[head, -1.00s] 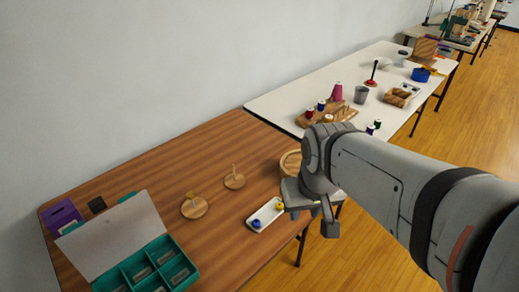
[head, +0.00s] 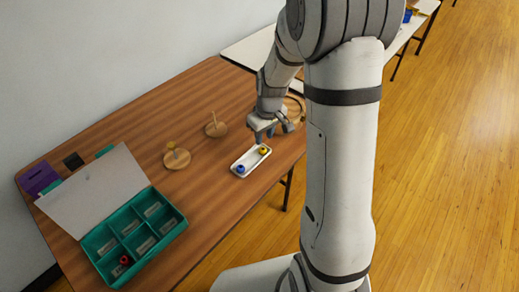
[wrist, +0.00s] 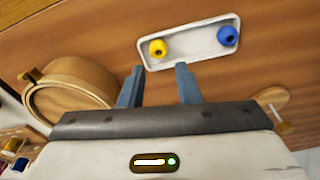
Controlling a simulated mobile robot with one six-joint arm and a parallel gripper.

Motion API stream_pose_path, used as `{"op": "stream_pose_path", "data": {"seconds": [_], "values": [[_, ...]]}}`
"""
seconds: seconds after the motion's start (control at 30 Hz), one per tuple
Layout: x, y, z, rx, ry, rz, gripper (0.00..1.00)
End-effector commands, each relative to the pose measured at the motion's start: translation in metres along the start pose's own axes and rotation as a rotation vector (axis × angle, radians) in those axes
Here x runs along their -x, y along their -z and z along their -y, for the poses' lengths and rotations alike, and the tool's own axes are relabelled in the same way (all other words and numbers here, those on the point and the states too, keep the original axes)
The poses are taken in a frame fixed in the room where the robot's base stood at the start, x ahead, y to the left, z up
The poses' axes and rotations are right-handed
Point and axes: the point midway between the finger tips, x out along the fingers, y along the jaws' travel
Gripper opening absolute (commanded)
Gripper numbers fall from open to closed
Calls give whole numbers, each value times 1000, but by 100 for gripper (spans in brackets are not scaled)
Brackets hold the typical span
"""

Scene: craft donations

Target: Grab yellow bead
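The yellow bead (head: 264,150) sits in a small white tray (head: 243,164) near the front edge of the brown table. It also shows in the wrist view (wrist: 158,48), at the left end of the tray. A blue bead (head: 240,169) sits at the tray's other end, seen in the wrist view too (wrist: 228,36). My gripper (head: 264,136) is above the table beside the yellow-bead end of the tray. In the wrist view its two fingers (wrist: 160,84) are apart with nothing between them, and the yellow bead lies beyond the tips.
A round wooden hoop (wrist: 72,92) lies close to my gripper. Two wooden peg stands (head: 215,129) (head: 177,158) stand further left. A teal compartment box (head: 135,235) with a raised lid holds a red item (head: 125,260). A white table (head: 250,50) is behind.

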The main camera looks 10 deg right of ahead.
Motion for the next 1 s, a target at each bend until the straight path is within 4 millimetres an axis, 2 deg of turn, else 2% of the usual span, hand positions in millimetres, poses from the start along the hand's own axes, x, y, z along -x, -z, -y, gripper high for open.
{"op": "stream_pose_path", "data": {"seconds": [0.5, 0.8, 1.0], "values": [[-65, -2, -2, -2, 1, 2, 30], [-71, -2, -2, -1, 1, 3, 30], [-70, -2, -2, -2, 0, 2, 15]]}}
